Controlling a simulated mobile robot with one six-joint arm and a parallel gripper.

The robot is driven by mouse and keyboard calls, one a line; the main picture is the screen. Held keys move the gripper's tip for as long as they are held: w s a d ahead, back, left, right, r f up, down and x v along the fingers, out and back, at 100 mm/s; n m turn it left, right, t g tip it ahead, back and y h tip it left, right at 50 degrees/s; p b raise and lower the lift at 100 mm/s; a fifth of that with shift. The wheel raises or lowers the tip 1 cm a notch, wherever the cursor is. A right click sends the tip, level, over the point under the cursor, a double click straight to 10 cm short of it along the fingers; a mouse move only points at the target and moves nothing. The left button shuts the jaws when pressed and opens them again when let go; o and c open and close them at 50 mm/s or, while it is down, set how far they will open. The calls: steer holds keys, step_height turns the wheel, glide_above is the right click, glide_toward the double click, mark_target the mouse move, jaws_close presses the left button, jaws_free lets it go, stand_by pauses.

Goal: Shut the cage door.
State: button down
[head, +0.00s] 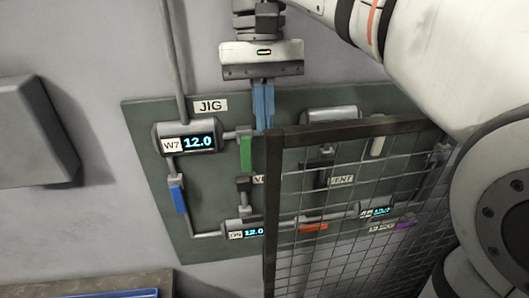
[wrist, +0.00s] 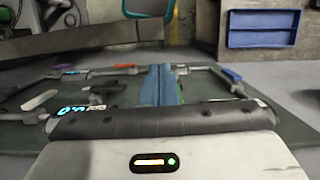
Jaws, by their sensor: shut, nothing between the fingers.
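The cage door (head: 271,215) is a wire-mesh panel in a dark brown frame. In the head view it stands in front of the right half of the green jig board (head: 150,130), and the board's left half is uncovered. My gripper (head: 263,122) points down with its blue fingers together and empty. Its fingertips show just beside the door's upper left corner; I cannot tell if they touch it. The wrist view shows the closed blue fingers (wrist: 159,85) over the board.
The board carries pipes, a gauge reading 12.0 (head: 198,142), a green handle (head: 246,154) and a blue handle (head: 178,197). More fittings sit behind the mesh. A grey box (head: 30,130) is at the left. A blue bin (wrist: 263,30) stands at the upper right in the wrist view.

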mark_target(267, 159)
steer(key=x, duration=0.7)
steer(key=shift+f+p, duration=0.15)
steer(key=shift+p, duration=0.2)
steer(key=shift+s, duration=0.15)
